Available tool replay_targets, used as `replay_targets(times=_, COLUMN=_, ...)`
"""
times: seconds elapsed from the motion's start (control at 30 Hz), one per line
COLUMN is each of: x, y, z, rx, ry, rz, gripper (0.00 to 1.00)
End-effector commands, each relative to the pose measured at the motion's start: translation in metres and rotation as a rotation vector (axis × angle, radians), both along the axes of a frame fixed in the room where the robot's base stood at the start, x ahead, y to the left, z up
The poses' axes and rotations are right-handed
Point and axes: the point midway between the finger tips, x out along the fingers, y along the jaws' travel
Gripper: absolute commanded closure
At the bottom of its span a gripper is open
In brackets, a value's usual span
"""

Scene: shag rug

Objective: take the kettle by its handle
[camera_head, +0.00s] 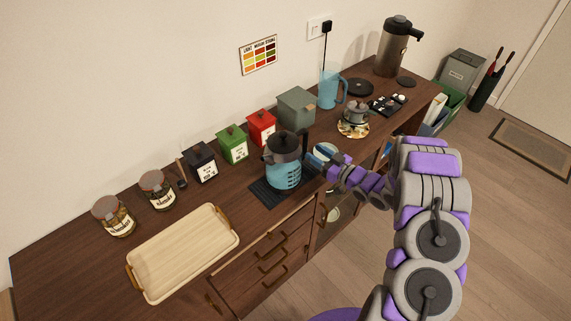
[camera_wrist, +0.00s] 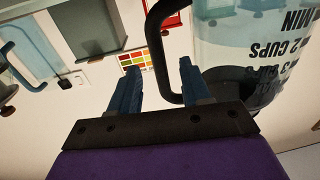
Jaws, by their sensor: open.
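The kettle (camera_head: 284,177) stands upright on a dark mat on the counter. It has a black lid and a clear bluish body, which also shows at the right of the wrist view (camera_wrist: 245,35) with printed cup marks. Its black handle (camera_wrist: 154,38) is on the side facing my gripper. My gripper (camera_head: 314,159) is open beside the kettle's right side, with blue fingers. In the wrist view the handle appears between the two fingers (camera_wrist: 158,66), its lower bend passing behind the right one. I cannot tell whether either finger touches it.
Red (camera_head: 261,127), green (camera_head: 232,144) and black (camera_head: 201,162) canisters stand behind and left of the kettle. A wooden tray (camera_head: 182,250) lies at the front left. A blue pitcher (camera_head: 328,90), a small pot (camera_head: 355,113) and a tall dispenser (camera_head: 394,48) stand further right.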

Motion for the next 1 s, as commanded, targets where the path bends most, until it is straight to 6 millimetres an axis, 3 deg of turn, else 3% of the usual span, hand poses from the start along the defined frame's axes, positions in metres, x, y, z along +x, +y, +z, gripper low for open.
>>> replay_targets(times=0.23, x=0.013, y=0.007, z=0.001, rx=0.002, ry=-0.001, rz=0.000, gripper=0.53)
replay_targets(times=0.5, x=0.042, y=0.029, z=0.005, rx=0.005, ry=-0.002, rz=0.002, gripper=0.53)
replay_targets(times=0.83, x=0.046, y=0.033, z=0.006, rx=0.003, ry=0.000, rz=-0.001, gripper=0.53)
replay_targets(times=1.0, x=0.046, y=0.032, z=0.006, rx=0.004, ry=0.000, rz=-0.001, gripper=0.69)
